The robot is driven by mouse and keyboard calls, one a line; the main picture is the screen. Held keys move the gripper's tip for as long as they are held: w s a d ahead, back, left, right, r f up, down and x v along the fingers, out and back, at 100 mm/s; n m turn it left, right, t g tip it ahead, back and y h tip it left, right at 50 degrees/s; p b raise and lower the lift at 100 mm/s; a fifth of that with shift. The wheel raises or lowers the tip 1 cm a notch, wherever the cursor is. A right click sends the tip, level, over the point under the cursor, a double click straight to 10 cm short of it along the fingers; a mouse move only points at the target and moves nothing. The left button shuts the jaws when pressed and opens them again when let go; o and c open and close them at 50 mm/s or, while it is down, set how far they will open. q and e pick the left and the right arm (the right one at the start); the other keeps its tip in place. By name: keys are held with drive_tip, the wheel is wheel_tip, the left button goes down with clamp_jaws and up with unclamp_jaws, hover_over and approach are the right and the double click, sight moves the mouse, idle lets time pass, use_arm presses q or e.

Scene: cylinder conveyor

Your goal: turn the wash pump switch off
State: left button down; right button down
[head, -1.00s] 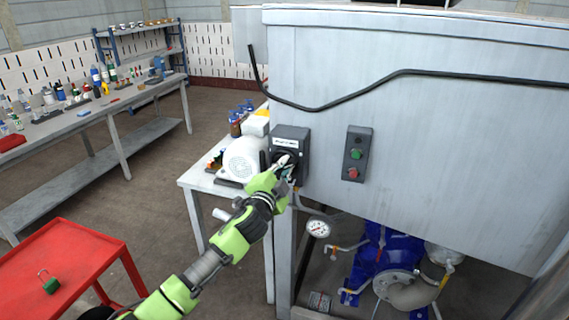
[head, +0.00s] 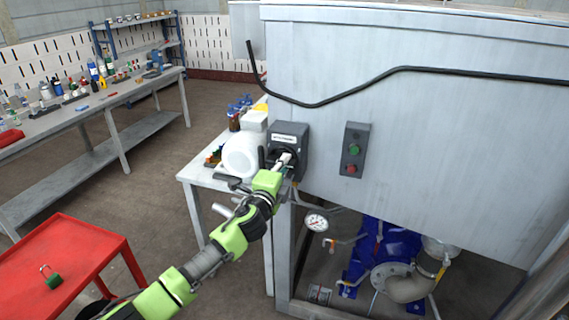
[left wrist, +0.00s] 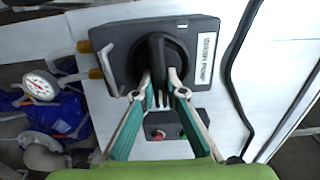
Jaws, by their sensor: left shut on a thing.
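The wash pump switch is a dark grey box (head: 291,138) with a white label on the metal cabinet (head: 440,130). In the left wrist view the switch box (left wrist: 122,52) shows a black rotary knob (left wrist: 158,55) with a raised grip bar. My left gripper (head: 284,160) is at the front of the switch. In the left wrist view the left gripper (left wrist: 160,88) has its two fingers on either side of the knob's bar, shut on it. In the head view the gripper hides part of the knob. My right gripper is not in view.
A push-button box (head: 353,150) with green and red buttons is to the right of the switch. A gauge (head: 316,222) and blue pump (head: 385,255) are below. A white container (head: 241,155) stands close left. A red cart (head: 65,270) holds a green padlock (head: 53,280).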

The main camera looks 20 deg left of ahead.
use_arm(q)
drive_tip(key=shift+f, duration=0.1)
drive_tip(key=c, duration=2.1)
unclamp_jaws()
drive_tip(key=s, duration=1.2)
drive_tip(key=shift+a, duration=0.2)
